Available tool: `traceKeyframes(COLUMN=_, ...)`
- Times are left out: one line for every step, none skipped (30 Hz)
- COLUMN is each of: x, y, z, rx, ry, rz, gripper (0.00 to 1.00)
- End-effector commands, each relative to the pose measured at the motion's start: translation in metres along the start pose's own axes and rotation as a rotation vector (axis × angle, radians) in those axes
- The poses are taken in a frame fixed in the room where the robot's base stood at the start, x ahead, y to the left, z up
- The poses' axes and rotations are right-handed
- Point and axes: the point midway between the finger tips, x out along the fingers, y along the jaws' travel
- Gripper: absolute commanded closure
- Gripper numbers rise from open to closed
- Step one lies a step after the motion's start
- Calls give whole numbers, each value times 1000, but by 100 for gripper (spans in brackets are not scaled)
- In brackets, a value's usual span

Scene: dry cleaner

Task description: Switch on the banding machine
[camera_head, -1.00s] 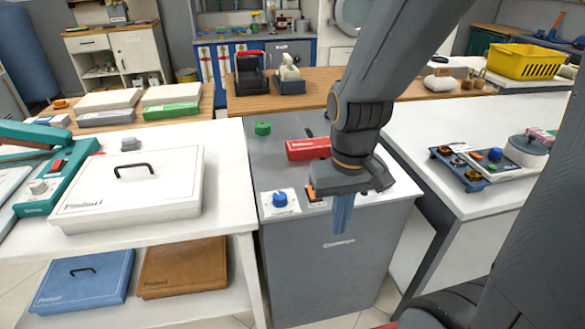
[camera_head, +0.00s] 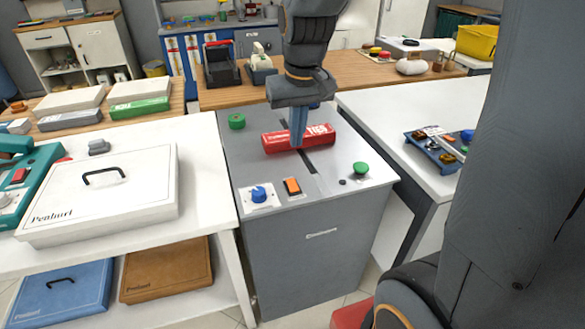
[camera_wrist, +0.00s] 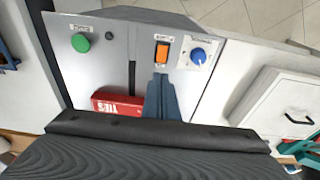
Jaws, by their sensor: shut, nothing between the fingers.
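The banding machine (camera_head: 315,235) is a grey cabinet with a dark slot in its top. Near its front edge are an orange rocker switch (camera_head: 292,186), a blue knob (camera_head: 258,194) on a white plate and a green button (camera_head: 361,168). The wrist view also shows the orange switch (camera_wrist: 162,53), the blue knob (camera_wrist: 198,55) and the green button (camera_wrist: 81,42). My gripper (camera_head: 298,144) is shut and empty, pointing down in front of the red box. In the wrist view its blue fingertips (camera_wrist: 160,82) appear just below the orange switch, with no contact visible. Whether the switch is on cannot be told.
A red box marked TIES (camera_head: 278,140) lies across the slot, partly behind my fingers. A white table with a lidded white case (camera_head: 130,195) stands left, another white table (camera_head: 400,105) right.

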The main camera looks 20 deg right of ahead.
Motion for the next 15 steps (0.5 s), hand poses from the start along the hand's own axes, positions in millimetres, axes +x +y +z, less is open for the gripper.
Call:
traceKeyframes(x=-4, y=1, z=-7, rx=1, ry=8, rz=0, gripper=100)
traceKeyframes(x=-5, y=1, z=-9, rx=1, ry=10, rz=1, gripper=100)
traceKeyframes(x=-5, y=2, z=-9, rx=1, ry=10, rz=1, gripper=100)
traceKeyframes(x=-5, y=2, z=-9, rx=1, ry=10, rz=1, gripper=100)
traceKeyframes(x=-5, y=2, z=-9, rx=1, ry=10, rz=1, gripper=100)
traceKeyframes(x=-4, y=2, z=-9, rx=1, ry=10, rz=1, gripper=100)
traceKeyframes(x=-4, y=2, z=-9, rx=1, ry=10, rz=1, gripper=100)
traceKeyframes(x=-4, y=2, z=-9, rx=1, ry=10, rz=1, gripper=100)
traceKeyframes(x=-4, y=2, z=-9, rx=1, ry=10, rz=1, gripper=100)
traceKeyframes(x=-4, y=2, z=-9, rx=1, ry=9, rz=1, gripper=100)
traceKeyframes(x=-4, y=2, z=-8, rx=1, ry=9, rz=1, gripper=100)
traceKeyframes(x=-2, y=1, z=-8, rx=1, ry=9, rz=1, gripper=100)
traceKeyframes(x=0, y=1, z=-8, rx=1, ry=8, rz=0, gripper=100)
traceKeyframes(x=2, y=1, z=-8, rx=1, ry=7, rz=0, gripper=100)
traceKeyframes(x=6, y=1, z=-8, rx=1, ry=5, rz=0, gripper=100)
